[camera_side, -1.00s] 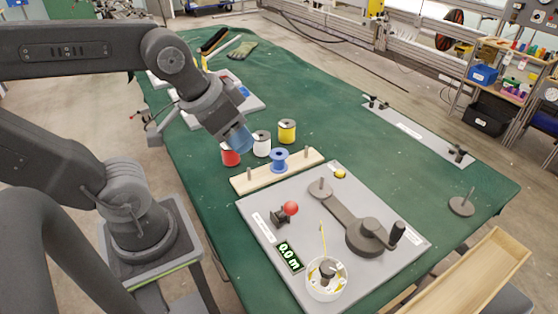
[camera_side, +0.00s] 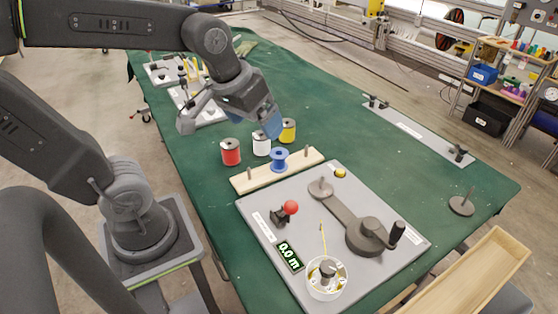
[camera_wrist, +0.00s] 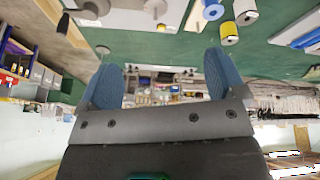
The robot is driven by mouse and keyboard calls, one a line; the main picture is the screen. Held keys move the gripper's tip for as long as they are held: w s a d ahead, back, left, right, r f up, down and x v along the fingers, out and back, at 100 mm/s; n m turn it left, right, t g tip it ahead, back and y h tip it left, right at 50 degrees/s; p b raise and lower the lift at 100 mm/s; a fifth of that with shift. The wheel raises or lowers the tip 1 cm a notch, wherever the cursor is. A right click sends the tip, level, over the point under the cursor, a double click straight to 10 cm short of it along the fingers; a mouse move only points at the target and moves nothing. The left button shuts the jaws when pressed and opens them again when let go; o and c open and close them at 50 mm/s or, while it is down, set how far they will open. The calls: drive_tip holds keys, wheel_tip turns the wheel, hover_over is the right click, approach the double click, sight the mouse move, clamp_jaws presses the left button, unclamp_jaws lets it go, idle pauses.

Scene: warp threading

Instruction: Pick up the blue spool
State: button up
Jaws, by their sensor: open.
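The blue spool (camera_side: 279,159) stands upright on the middle of a light wooden peg rack (camera_side: 245,181) in the side view. It also shows at the top of the wrist view (camera_wrist: 213,11). My gripper (camera_side: 272,125) is in the air above and behind the spools, apart from the blue one. In the wrist view my two blue fingers (camera_wrist: 160,78) are spread wide with nothing between them.
A red spool (camera_side: 231,152), a white spool (camera_side: 262,143) and a yellow spool (camera_side: 288,130) stand on the green table just behind the rack. A grey board (camera_side: 322,200) with a crank (camera_side: 368,236) and a red-knobbed lever (camera_side: 290,208) lies in front.

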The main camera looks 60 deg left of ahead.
drive_tip(key=w+a+f+n+g, duration=0.3)
drive_tip(key=w+a+f+n, duration=0.2)
drive_tip(key=w+a+n, duration=0.4)
drive_tip(key=n+g, duration=0.2)
drive_tip(key=n, duration=0.3)
hover_over(279, 159)
drive_tip(key=w+a, duration=0.1)
drive_tip(key=a, duration=0.1)
wheel_tip(279, 159, down, 9)
wheel_tip(279, 159, down, 8)
drive_tip(key=shift+a+f, duration=0.1)
drive_tip(key=shift+f, duration=0.15)
drive_tip(key=shift+w+a+f, duration=0.1)
drive_tip(key=shift+f, duration=1.2)
drive_tip(key=shift+w+f, duration=0.1)
drive_tip(key=shift+f, duration=1.2)
drive_tip(key=shift+c, duration=0.5)
drive_tip(key=c, duration=0.9)
